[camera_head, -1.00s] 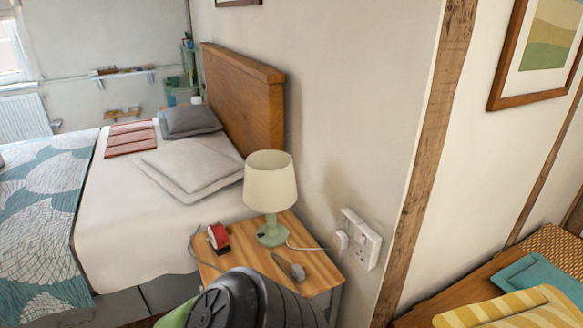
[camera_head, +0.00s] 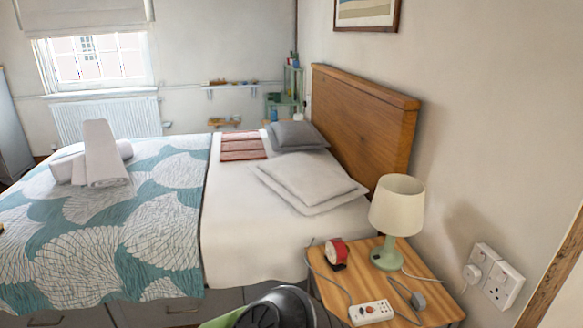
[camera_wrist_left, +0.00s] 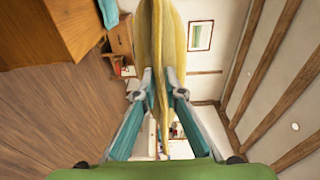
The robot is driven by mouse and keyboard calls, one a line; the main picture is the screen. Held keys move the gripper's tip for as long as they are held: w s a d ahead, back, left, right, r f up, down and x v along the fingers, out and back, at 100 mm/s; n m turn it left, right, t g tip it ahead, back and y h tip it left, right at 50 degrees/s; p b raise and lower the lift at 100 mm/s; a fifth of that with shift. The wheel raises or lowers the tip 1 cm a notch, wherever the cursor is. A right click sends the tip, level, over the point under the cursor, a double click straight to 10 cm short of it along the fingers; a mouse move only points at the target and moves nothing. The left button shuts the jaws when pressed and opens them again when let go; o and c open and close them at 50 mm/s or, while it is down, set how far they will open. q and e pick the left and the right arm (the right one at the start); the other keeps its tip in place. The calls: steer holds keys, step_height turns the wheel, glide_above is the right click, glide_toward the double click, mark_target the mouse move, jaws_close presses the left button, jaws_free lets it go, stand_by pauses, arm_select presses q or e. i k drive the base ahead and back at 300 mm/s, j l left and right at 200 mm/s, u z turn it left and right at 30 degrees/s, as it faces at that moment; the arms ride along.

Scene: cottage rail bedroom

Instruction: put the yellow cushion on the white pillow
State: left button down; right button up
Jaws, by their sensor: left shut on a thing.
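The white pillow (camera_head: 305,178) lies on the near side of the bed, below the headboard, on top of another white pillow; nothing lies on it. In the left wrist view, my left gripper (camera_wrist_left: 163,80) is shut on the yellow cushion (camera_wrist_left: 165,35), which stands edge-on between the fingers and stretches up past the top of the picture. The cushion's faces are mostly hidden. The cushion and the left fingers do not show in the head view. My right gripper is in neither view.
A wooden nightstand (camera_head: 440,298) beside the bed holds a lamp (camera_head: 398,208), a red clock (camera_head: 337,250) and a white power strip (camera_head: 371,313). A grey pillow (camera_head: 297,137) and folded red cloth (camera_head: 243,147) lie further back. Rolled towels (camera_head: 100,160) sit on the patterned cover.

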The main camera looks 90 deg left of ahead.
mark_target(310, 171)
steer(key=j+u, duration=0.15)
steer(key=u, duration=0.35)
steer(key=j+u, duration=0.15)
steer(key=u, duration=0.35)
steer(key=j+u, duration=0.1)
steer(key=u, duration=0.35)
steer(key=i+j, duration=0.15)
steer(key=j, duration=0.2)
steer(key=i+j, duration=0.2)
steer(key=j, duration=0.2)
steer(key=i+j, duration=0.15)
steer(key=j, duration=0.2)
steer(key=i+j, duration=0.2)
steer(key=j, duration=0.15)
steer(key=i+j, duration=0.15)
steer(key=j, duration=0.25)
steer(key=i+j, duration=0.2)
steer(key=j, duration=0.15)
steer(key=i+j, duration=0.15)
steer(key=j, duration=0.2)
